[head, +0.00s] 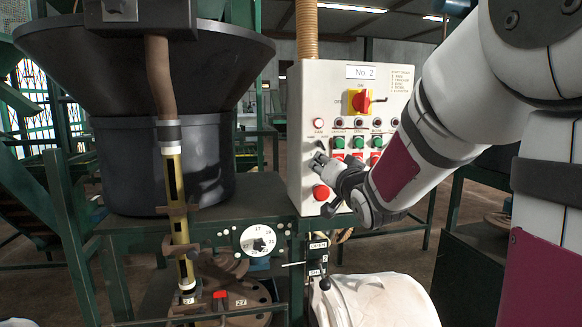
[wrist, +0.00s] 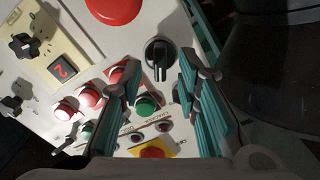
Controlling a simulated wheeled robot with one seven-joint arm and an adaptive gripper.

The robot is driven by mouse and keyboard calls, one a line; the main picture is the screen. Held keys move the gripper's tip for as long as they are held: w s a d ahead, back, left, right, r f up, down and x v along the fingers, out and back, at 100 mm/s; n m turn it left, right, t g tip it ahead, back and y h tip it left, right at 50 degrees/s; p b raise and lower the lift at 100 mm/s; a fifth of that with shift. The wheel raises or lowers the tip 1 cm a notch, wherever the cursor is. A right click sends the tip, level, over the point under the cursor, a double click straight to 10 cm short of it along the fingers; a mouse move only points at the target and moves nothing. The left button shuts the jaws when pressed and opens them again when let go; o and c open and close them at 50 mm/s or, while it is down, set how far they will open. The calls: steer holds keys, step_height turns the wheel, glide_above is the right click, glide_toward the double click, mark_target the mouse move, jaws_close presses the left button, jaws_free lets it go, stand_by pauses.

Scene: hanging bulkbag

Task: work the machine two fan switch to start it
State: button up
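The white control panel marked "No. 2" (head: 335,85) stands in the middle of the head view. In the wrist view a black rotary switch (wrist: 158,54) on the panel appears just beyond and between my fingertips. Its handle lies roughly along the picture's vertical. In the head view a dark knob beneath the "FAN" label shows just above my fingers, partly hidden. My gripper (head: 322,163) is in front of the panel's left side. In the wrist view my gripper (wrist: 160,72) is open with nothing between its fingers. Whether a finger touches the switch I cannot tell.
A red mushroom button (head: 321,192) sits below my fingers. Green buttons (head: 357,143) and a red-yellow rotary switch (head: 361,101) are close by on the panel. A dark hopper (head: 190,150) stands left, a lever (head: 325,284) and white bag (head: 380,300) below.

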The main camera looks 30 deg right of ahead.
steer(key=v, duration=0.6)
steer(key=shift+s, duration=0.4)
steer(key=shift+a, duration=0.1)
steer(key=s+a+f+n+g+y, duration=0.2)
steer(key=s+a+f+n+g, duration=0.2)
steer(key=s+a, duration=0.6)
steer(key=s+a+f+n+g+y, duration=0.3)
steer(key=s+a+f+n+g, duration=0.2)
steer(key=s, duration=0.8)
steer(key=a+f+g, duration=0.3)
steer(key=a, duration=0.1)
steer(key=shift+a+f, duration=0.2)
steer(key=shift+a, duration=0.15)
